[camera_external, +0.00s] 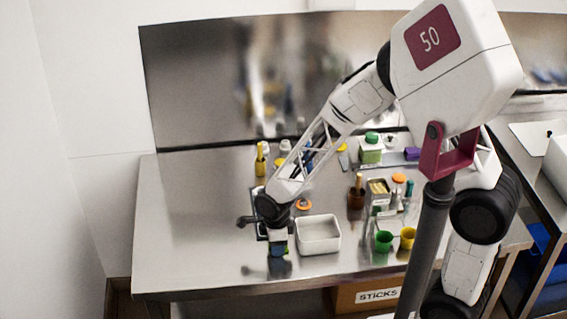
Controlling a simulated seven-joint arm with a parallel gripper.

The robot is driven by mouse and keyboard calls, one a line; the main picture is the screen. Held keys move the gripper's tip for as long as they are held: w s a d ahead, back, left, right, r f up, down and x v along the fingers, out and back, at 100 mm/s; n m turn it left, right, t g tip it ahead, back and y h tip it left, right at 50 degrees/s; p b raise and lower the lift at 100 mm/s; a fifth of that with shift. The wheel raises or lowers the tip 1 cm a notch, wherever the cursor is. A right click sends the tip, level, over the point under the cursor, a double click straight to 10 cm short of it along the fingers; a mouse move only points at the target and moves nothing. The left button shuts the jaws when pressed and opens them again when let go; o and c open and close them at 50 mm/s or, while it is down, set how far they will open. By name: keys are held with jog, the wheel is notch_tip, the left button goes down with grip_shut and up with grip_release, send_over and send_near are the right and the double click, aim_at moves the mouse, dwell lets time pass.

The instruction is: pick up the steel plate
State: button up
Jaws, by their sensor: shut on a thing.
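My gripper (278,245) points down near the front edge of the steel table, just left of a white rectangular tub. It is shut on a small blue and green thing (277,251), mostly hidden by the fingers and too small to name. A dark patch, shadow or reflection, lies on the table below it. I cannot pick out a steel plate for certain; a dark-edged flat thing (260,227) shows partly behind my wrist.
The white tub (318,236) stands close on the right. Green (384,242) and yellow (407,238) cups, a brown pot (357,196) and several bottles stand further right and behind. The table's left part (190,225) is clear. A box marked STICKS (368,296) sits below.

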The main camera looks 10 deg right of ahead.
jog(key=shift+r, duration=0.15)
jog(key=shift+r, duration=4.85)
jog(key=shift+d, duration=0.1)
jog(key=d+r+n, duration=0.1)
jog(key=d+n, duration=1.1)
jog(key=n, duration=0.1)
jog(key=shift+w+r+n, duration=0.3)
jog(key=shift+n, duration=0.1)
jog(key=shift+f, duration=0.15)
jog(key=shift+f, duration=5)
